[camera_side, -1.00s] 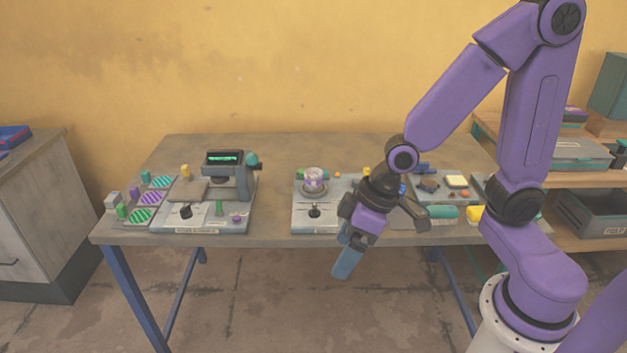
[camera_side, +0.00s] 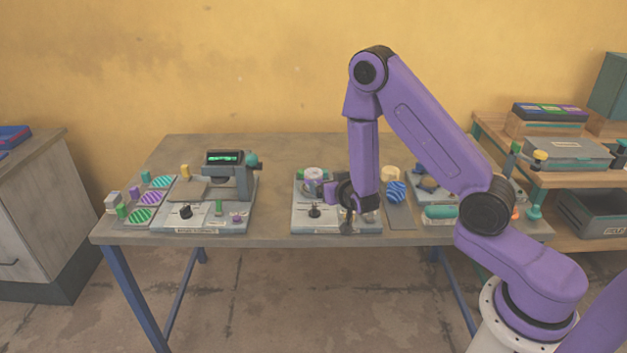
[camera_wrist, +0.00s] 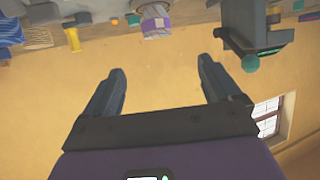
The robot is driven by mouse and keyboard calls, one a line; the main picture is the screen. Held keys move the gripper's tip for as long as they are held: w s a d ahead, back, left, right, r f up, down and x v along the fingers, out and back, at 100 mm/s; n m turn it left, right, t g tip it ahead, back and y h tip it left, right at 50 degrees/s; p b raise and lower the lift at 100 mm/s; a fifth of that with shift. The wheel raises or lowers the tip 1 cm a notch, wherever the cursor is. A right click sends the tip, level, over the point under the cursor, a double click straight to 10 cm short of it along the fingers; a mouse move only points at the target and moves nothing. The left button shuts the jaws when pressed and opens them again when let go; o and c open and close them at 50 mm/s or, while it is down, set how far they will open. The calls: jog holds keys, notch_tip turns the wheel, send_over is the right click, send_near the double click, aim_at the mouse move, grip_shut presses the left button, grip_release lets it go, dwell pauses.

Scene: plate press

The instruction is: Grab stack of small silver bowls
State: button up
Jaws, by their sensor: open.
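No stack of small silver bowls can be made out for certain. A small pale grey rounded shape (camera_side: 369,216) shows in the side view on the middle base plate, partly hidden by my wrist; I cannot tell what it is. My gripper (camera_wrist: 162,68) is open, with nothing between its two fingers in the wrist view. In the side view it is low over the middle base plate (camera_side: 300,222), close to a white and purple round part (camera_side: 313,174).
A press with a green display (camera_side: 224,158) stands on the left base plate, beside striped discs (camera_side: 151,198). A blue striped disc (camera_side: 396,192) and a teal cylinder (camera_side: 440,212) lie to the right.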

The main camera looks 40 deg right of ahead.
aim_at(315, 175)
jog(key=x, duration=1.2)
jog(key=shift+d, duration=0.25)
jog(key=shift+x, duration=2.6)
jog(key=shift+c, duration=0.3)
jog(key=c, duration=1.1)
